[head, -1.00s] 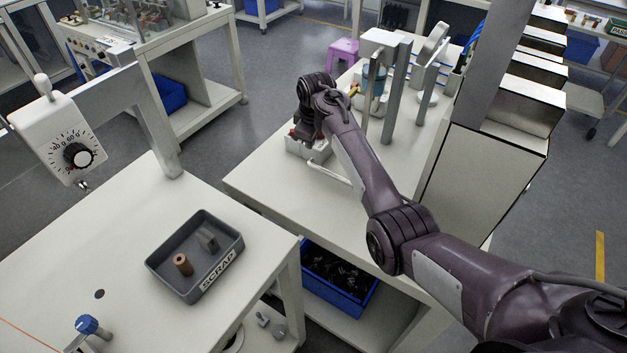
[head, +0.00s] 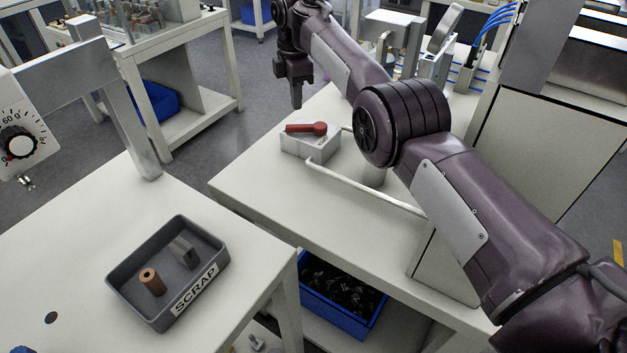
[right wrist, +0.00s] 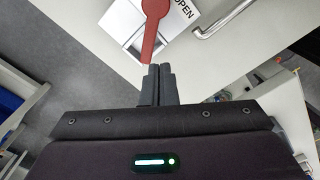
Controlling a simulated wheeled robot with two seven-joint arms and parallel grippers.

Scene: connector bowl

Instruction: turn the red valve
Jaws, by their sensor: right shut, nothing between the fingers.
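The red valve handle (head: 306,128) lies on top of a pale box (head: 311,149) near the left corner of the middle table. In the right wrist view the red handle (right wrist: 153,22) shows at the top, its narrow end pointing down toward my fingers, beside a label reading OPEN. My right gripper (head: 297,104) hangs above and to the left of the valve in the head view, apart from it. In the right wrist view its fingers (right wrist: 157,70) are closed together and empty. My left gripper is out of view.
A bent metal rail (head: 365,189) runs from beside the valve box along the table. A grey SCRAP tray (head: 127,300) with a brown cylinder and a grey piece stands on the left table. A blue bin (head: 340,314) of dark parts sits below. The middle table's front is clear.

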